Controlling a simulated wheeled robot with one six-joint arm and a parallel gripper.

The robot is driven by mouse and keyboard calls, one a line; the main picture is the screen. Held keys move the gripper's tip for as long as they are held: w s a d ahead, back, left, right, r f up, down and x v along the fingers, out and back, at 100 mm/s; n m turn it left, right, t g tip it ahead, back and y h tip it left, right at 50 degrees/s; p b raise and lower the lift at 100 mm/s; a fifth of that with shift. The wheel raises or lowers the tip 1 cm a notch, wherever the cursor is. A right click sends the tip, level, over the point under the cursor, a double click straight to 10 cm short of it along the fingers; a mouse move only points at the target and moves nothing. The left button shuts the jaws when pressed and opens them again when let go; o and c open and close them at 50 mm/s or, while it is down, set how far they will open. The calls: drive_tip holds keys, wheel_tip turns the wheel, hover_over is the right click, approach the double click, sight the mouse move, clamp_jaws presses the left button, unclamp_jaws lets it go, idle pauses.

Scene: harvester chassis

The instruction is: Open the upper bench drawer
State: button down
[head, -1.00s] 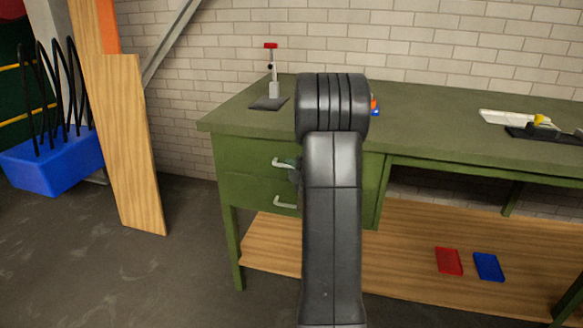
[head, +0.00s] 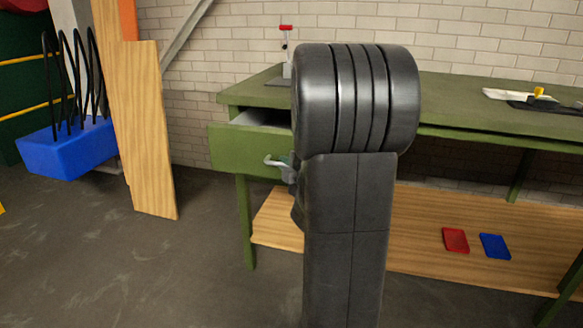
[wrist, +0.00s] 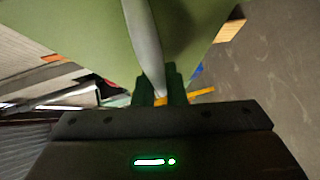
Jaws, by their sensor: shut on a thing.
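The green bench (head: 455,103) stands against the wall. Its upper drawer (head: 232,150) sticks out from the bench front, and part of its open inside shows above the front panel. My gripper (head: 286,168) is at the drawer's pale handle (head: 275,160), mostly hidden behind my arm in the head view. In the wrist view the handle (wrist: 143,45) runs down between the fingers of my gripper (wrist: 160,88), which is shut on it. The green drawer front (wrist: 75,28) lies behind the handle. The lower drawer is hidden from view.
A wooden board (head: 160,130) leans at the left beside a blue box (head: 65,148) with black loops. A red tray (head: 455,240) and a blue tray (head: 495,246) lie on the bench's lower shelf (head: 420,225). Open floor (head: 110,260) lies in front at the left.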

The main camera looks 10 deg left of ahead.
drive_tip(key=shift+s+b, duration=0.9)
drive_tip(key=shift+s, duration=1.9)
drive_tip(key=c, duration=1.5)
unclamp_jaws()
drive_tip(key=p+v, duration=0.4)
drive_tip(key=v, duration=0.9)
drive_tip(key=shift+s+d, duration=0.25)
drive_tip(key=shift+s, duration=0.05)
